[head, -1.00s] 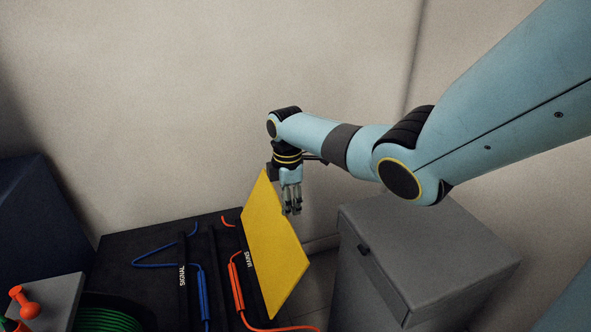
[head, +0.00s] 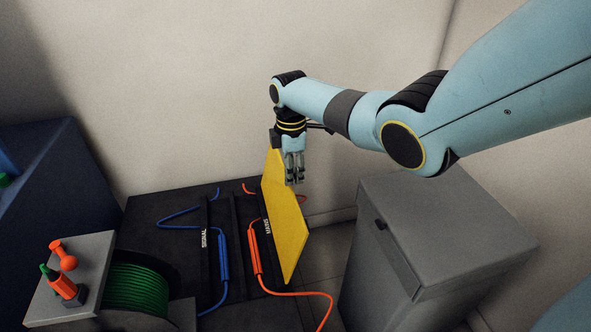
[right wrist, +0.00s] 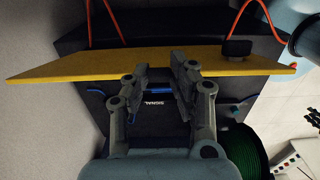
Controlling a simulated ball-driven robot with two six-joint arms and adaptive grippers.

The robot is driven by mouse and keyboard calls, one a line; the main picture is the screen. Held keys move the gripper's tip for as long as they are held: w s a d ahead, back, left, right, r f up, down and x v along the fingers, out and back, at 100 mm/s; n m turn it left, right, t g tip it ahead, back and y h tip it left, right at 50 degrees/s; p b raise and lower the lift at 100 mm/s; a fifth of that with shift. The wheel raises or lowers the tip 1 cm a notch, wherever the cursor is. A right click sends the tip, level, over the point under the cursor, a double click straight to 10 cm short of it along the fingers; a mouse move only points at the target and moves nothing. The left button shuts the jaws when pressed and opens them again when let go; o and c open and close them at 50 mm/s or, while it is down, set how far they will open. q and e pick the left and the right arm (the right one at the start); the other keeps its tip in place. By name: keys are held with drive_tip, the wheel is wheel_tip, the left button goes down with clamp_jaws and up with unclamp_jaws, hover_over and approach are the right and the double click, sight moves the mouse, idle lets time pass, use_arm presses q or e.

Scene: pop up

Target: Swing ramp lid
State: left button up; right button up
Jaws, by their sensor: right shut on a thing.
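The yellow ramp lid (head: 284,222) stands steeply up along the right side of the black cable ramp (head: 180,248), its face towards the right. My right gripper (head: 294,182) is at the lid's upper far part, pointing down, and is shut on the lid. In the right wrist view the lid (right wrist: 60,73) crosses as a thin band, with the fingers (right wrist: 160,70) at its edge. A blue cable (head: 223,255) and an orange cable (head: 256,255) lie in the ramp's channels. The contact of the fingertips is partly hidden. My left gripper is out of view.
A grey cabinet (head: 430,235) stands close on the right of the lid. A green cable reel (head: 137,287) and a grey block (head: 95,260) with orange and green plugs (head: 65,285) are at front left. A dark blue box (head: 65,185) is at left. The wall is behind.

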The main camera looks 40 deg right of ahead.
drive_tip(key=shift+w+a+r, duration=0.2)
drive_tip(key=shift+w+a, duration=0.3)
drive_tip(key=shift+a, duration=0.3)
drive_tip(key=shift+w+a+r, duration=0.15)
drive_tip(key=shift+w+a, duration=0.35)
drive_tip(key=shift+a, duration=0.35)
drive_tip(key=shift+w+a+r, duration=0.2)
drive_tip(key=shift+w+a, duration=0.3)
drive_tip(key=shift+a, duration=0.3)
drive_tip(key=shift+a, duration=0.1)
drive_tip(key=w+a+b, duration=0.2)
drive_tip(key=w+a, duration=0.1)
drive_tip(key=a, duration=0.2)
drive_tip(key=shift+a+f, duration=0.25)
drive_tip(key=shift+f, duration=0.1)
drive_tip(key=shift+w, duration=0.1)
